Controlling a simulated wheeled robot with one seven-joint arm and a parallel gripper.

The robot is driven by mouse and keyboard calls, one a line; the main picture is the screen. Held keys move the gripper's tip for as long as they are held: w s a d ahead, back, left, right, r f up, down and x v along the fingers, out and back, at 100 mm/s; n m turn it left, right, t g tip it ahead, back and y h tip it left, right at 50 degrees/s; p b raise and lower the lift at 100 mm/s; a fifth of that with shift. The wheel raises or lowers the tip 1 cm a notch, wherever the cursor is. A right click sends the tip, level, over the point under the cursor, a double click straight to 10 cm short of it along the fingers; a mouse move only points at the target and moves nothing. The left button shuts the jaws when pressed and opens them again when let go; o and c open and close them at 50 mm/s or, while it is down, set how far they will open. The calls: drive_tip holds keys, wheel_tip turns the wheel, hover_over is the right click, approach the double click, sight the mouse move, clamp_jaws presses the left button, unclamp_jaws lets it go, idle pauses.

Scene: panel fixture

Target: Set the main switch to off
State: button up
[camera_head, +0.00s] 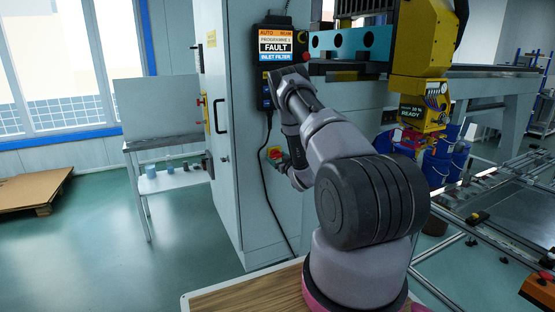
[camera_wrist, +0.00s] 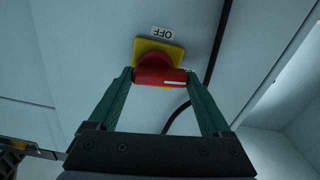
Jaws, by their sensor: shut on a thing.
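The main switch is a red rotary handle (camera_wrist: 160,60) on a square yellow plate (camera_wrist: 174,50), fixed to a grey cabinet face. In the wrist view an OFF label (camera_wrist: 162,32) appears upside down beyond the plate. The handle's grip bar lies crosswise in that view, with a white mark near its right end. My gripper (camera_wrist: 160,77) has one green finger at each end of this bar and is shut on it. Another small label at the plate's right is mostly hidden by a finger. In the head view the switch (camera_head: 276,152) shows small beside my gripper (camera_head: 285,163).
The cabinet (camera_head: 228,130) has a side handle. A small table (camera_head: 170,180) stands left.

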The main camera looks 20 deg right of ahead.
drive_tip(key=n, duration=0.4)
drive_tip(key=shift+f, duration=0.15)
drive_tip(key=n, duration=0.4)
drive_tip(key=shift+f, duration=0.15)
drive_tip(key=shift+d+f+n, duration=0.1)
drive_tip(key=shift+d+n, duration=0.05)
drive_tip(key=shift+n, duration=1.9)
drive_tip(key=shift+d+f+n, duration=0.1)
drive_tip(key=shift+n, duration=1.95)
drive_tip(key=o, duration=1.2)
drive_tip(key=shift+c, duration=0.2)
drive_tip(key=shift+s, duration=0.1)
